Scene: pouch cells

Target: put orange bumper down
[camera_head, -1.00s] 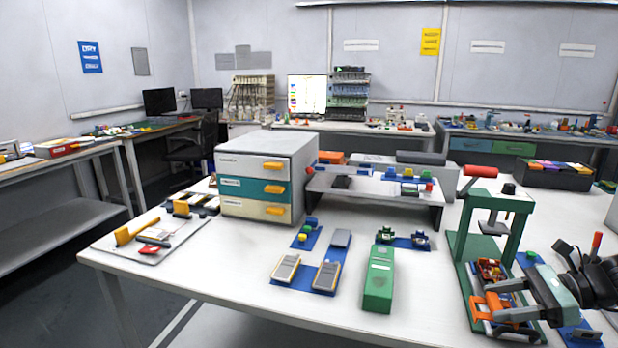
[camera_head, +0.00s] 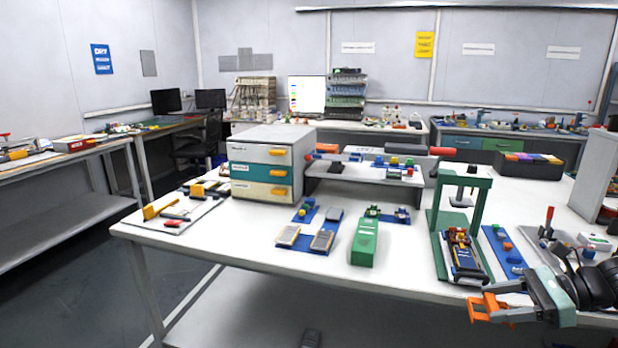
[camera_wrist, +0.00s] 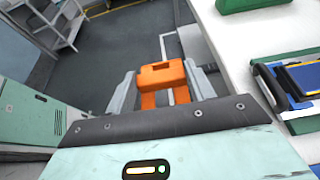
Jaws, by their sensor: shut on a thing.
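The orange bumper (camera_head: 488,308) is held between the fingers of my gripper (camera_head: 500,302), which is shut on it. In the head view it hangs at the table's front edge, to the lower right, below the green press. In the wrist view the orange bumper (camera_wrist: 162,76) sits between the two grey fingertips, with the floor behind it. Its lower part is partly hidden by the gripper body.
The green press (camera_head: 466,215) stands on the white table (camera_head: 300,275), with a dark device (camera_head: 463,256) at its base. A blue mat (camera_head: 503,250) with small parts lies to its right. A green box (camera_head: 365,242) and grey pouches on blue mats lie left.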

